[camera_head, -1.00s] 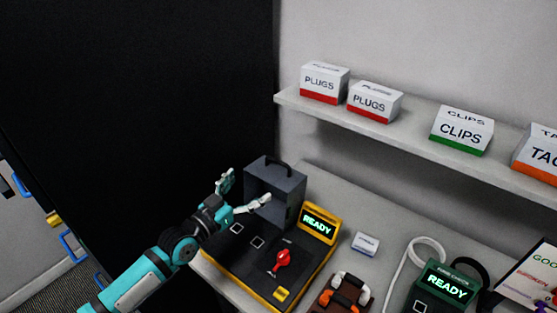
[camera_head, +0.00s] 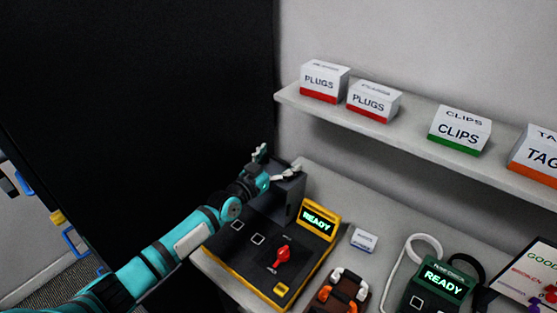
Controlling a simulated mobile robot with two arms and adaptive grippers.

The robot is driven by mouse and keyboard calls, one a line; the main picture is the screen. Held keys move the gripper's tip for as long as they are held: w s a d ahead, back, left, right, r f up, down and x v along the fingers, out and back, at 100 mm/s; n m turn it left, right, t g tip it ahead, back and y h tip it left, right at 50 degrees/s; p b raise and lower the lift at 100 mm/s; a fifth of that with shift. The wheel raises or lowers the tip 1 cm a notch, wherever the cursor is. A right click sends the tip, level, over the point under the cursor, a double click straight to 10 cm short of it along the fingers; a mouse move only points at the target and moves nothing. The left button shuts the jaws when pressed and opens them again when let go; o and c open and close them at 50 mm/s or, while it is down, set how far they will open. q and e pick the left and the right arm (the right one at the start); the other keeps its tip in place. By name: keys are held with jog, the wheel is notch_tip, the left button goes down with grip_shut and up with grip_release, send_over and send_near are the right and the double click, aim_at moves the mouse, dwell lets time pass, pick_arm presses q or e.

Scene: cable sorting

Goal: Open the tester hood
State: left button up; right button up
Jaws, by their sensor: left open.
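The tester (camera_head: 240,262) is a black and yellow box on the bench, with a red lever switch (camera_head: 283,257) and a lit READY display (camera_head: 318,221). Its dark grey hood (camera_head: 289,199) stands raised at the tester's back edge, swung up off the top panel. My left gripper (camera_head: 275,163) is open at the upper part of the hood, fingers spread and holding nothing. It hides part of the hood, and I cannot tell whether it touches it. My right gripper is not in view.
A brown holder with orange and white parts (camera_head: 337,296) and a small white box (camera_head: 363,240) lie right of the tester. A green READY device (camera_head: 440,287) is farther right. The shelf (camera_head: 330,112) above holds several labelled boxes. A dark panel fills the left.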

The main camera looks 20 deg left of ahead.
aim_at(272, 173)
pick_arm(q)
jog(key=shift+c, duration=0.4)
jog(key=c, duration=1.3)
jog(key=shift+s+f, duration=0.1)
jog(key=shift+c, duration=0.2)
jog(key=s+b, duration=0.1)
jog(key=s+t+b, duration=0.1)
jog(key=b, duration=0.1)
jog(key=a+b, duration=0.1)
jog(key=shift+s+r+t+h+b, duration=0.3)
jog(key=shift+s+t, duration=0.1)
jog(key=shift+s+a+r, duration=0.1)
jog(key=shift+s+r, duration=0.05)
jog(key=shift+r, duration=0.15)
